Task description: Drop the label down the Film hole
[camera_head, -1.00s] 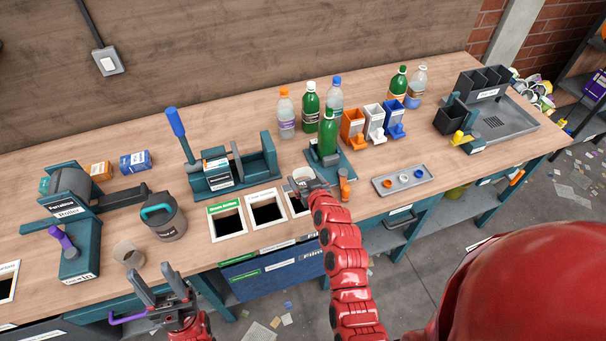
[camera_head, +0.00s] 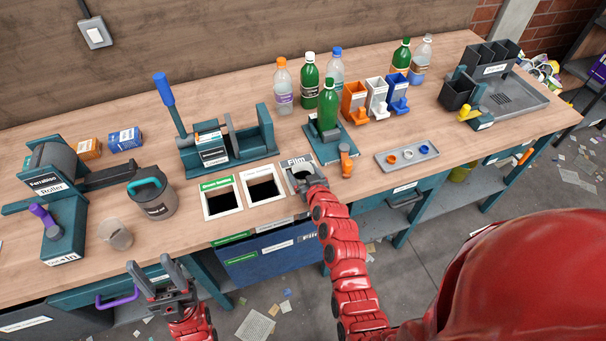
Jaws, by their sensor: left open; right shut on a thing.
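The Film hole (camera_head: 296,161) is the rightmost of three square framed openings along the table's front edge, with a white "Film" sign at its back. My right gripper (camera_head: 299,181) is over this hole and hides much of it. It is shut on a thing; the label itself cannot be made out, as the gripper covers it. I cannot tell whether any of it is inside the opening. My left gripper (camera_head: 153,270) is open and empty in front of the table, well left of the hole.
A green-signed hole (camera_head: 222,201) and a middle hole (camera_head: 263,188) lie to the left. A teal press (camera_head: 228,150) stands behind them. A green bottle on a stand (camera_head: 327,110) and an orange piece (camera_head: 346,160) are close on the right. A grey tray (camera_head: 407,155) lies further right.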

